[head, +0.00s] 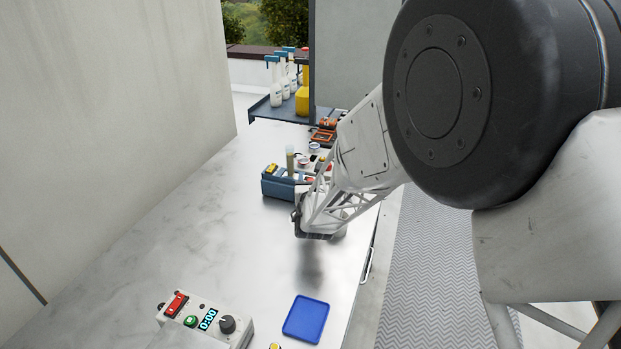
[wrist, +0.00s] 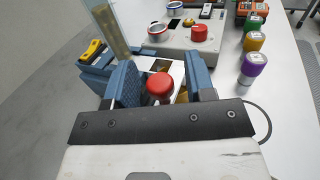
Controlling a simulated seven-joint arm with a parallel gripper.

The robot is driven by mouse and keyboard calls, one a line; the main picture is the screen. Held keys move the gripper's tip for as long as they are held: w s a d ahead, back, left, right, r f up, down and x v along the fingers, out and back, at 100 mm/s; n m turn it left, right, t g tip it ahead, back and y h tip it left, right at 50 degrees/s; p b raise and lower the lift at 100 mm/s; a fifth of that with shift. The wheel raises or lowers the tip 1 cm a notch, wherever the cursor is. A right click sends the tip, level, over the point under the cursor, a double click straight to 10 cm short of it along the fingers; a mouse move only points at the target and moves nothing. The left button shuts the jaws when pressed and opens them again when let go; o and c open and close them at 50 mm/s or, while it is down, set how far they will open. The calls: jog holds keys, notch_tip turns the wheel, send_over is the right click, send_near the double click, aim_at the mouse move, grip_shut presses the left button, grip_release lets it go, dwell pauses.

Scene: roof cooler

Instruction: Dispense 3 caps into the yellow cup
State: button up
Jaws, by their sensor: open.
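My gripper (wrist: 161,76) is open, its two blue fingers apart in the wrist view. A round red knob (wrist: 160,86) shows between the fingers; I cannot tell whether either finger touches it. A clear upright tube with tan contents (wrist: 108,25) stands just beyond the left finger, by a blue block-like unit (wrist: 97,69). In the head view the blue unit (head: 278,186) and the tube (head: 290,160) are beside my gripper, whose fingers are hidden there. I cannot make out a yellow cup for certain; a small yellowish patch shows between the fingers near the red knob.
A white box with a red button (wrist: 200,32) lies beyond. Green, yellow and purple-topped bottles (wrist: 253,62) stand to its right. A timer box (head: 206,320) and blue tray (head: 306,318) are at the near end. A shelf (head: 262,109) holds bottles. The left worktop is clear.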

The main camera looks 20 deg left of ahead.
jog(key=shift+x, duration=0.75)
jog(key=shift+c, duration=0.3)
grip_shut()
